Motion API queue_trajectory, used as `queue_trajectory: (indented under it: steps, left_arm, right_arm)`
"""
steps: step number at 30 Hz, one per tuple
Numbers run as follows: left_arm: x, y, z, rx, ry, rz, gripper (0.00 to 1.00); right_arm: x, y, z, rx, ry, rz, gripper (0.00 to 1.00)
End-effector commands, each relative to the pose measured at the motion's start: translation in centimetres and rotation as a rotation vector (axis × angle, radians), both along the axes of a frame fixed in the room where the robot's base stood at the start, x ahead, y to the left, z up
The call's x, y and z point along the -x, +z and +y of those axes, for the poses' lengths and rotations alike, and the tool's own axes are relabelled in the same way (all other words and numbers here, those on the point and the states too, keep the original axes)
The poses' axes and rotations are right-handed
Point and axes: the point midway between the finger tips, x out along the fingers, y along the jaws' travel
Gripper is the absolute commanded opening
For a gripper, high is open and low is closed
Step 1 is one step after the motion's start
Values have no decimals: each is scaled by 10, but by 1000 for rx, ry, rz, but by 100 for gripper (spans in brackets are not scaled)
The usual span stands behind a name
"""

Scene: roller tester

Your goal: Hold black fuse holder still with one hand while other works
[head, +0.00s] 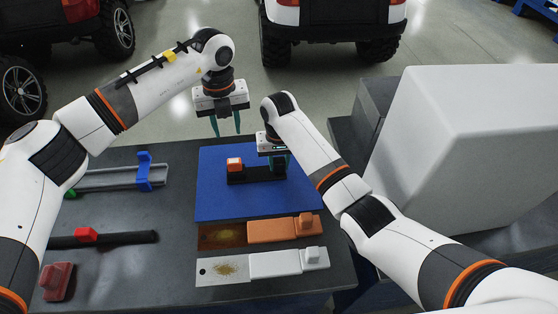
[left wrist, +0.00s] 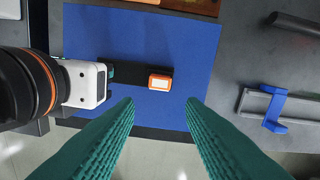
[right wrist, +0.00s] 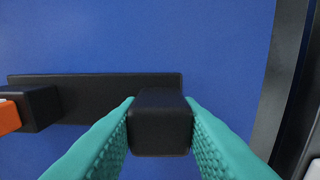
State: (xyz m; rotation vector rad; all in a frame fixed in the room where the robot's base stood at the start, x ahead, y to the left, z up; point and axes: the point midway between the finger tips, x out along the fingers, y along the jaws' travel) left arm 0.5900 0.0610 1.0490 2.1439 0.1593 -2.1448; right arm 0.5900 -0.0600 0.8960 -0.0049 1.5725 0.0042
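The black fuse holder (head: 258,178) lies on the blue mat (head: 220,205). It is a flat black strip with a raised block at each end, and it also shows in the left wrist view (left wrist: 139,75) and right wrist view (right wrist: 100,97). An orange piece with a white top (head: 234,164) sits on its left block. My right gripper (right wrist: 160,103) has its teal fingers on both sides of the right block (right wrist: 160,130), seemingly touching it. My left gripper (head: 228,133) is open and empty above the mat's far edge, apart from the holder.
An orange-handled piece (head: 285,228) and a white-handled piece (head: 285,264) lie in front of the mat. A blue clamp on a grey rail (head: 146,172), a black rod with a red slider (head: 120,239) and a red block (head: 57,280) are at left. A large white box (head: 470,150) stands at right.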

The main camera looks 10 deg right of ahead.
Motion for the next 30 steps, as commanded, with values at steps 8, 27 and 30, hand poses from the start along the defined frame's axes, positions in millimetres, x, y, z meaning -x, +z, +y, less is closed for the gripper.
queue_trajectory:
  steps: [8,27,30]
  left_arm:
    - [7,-8,3,-29,-26,-87,60]
    - [39,-42,0,-30,-139,-391,60]
    - [32,-58,0,-32,-139,-391,60]
  right_arm:
    - [0,0,0,0,0,0,6]
    - [0,0,0,0,0,-1,6]
    - [0,0,0,0,0,-1,6]
